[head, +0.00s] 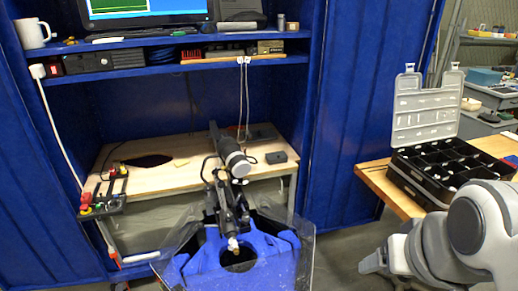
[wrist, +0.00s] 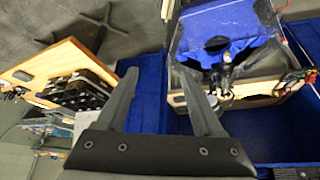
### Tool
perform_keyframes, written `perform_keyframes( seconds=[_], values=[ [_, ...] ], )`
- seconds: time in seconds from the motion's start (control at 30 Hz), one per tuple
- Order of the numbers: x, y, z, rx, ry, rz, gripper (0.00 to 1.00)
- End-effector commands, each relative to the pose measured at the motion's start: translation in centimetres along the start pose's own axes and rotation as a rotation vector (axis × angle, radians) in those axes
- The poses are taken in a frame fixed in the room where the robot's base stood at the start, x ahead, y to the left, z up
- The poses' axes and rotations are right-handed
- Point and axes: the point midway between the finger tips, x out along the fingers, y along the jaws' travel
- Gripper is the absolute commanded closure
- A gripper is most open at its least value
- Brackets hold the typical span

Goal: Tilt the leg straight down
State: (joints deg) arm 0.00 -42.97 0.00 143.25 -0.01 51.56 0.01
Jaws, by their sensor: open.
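The leg (head: 232,160) is a dark thruster shaft with a grey cylinder near its top. It stands up and leans back from a bracket on the blue frame (head: 196,268) inside a clear tank (head: 306,250). In the wrist view the leg (wrist: 225,72) shows right of my fingers, with the blue frame (wrist: 248,20) above it. My gripper (wrist: 158,75) is open and has nothing between its fingers. In the head view my gripper (head: 374,262) is low at the right, clear of the tank and leg.
A wooden workbench (head: 130,170) stands behind the tank, inside a blue cabinet (head: 350,100). An open black parts case (head: 445,165) with a raised clear lid (head: 425,108) sits on a wooden table (head: 385,185) at right. Bare floor lies between tank and arm.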

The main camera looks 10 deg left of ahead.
Motion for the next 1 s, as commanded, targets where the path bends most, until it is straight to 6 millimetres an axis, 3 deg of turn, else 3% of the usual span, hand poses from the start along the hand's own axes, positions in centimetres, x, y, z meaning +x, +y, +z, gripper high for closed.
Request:
perform_keyframes(
  seconds=[0.47, 0.57, 1.0],
  values=[
    [0.0, 0.0, -0.01, 0.0, 0.0, 0.0, 0.31],
    [0.0, 0.0, 0.0, 0.0, 0.0, 0.0, 0.49],
    [0.0, 0.0, 0.0, 0.0, 0.0, 0.0, 0.5]
  ],
)
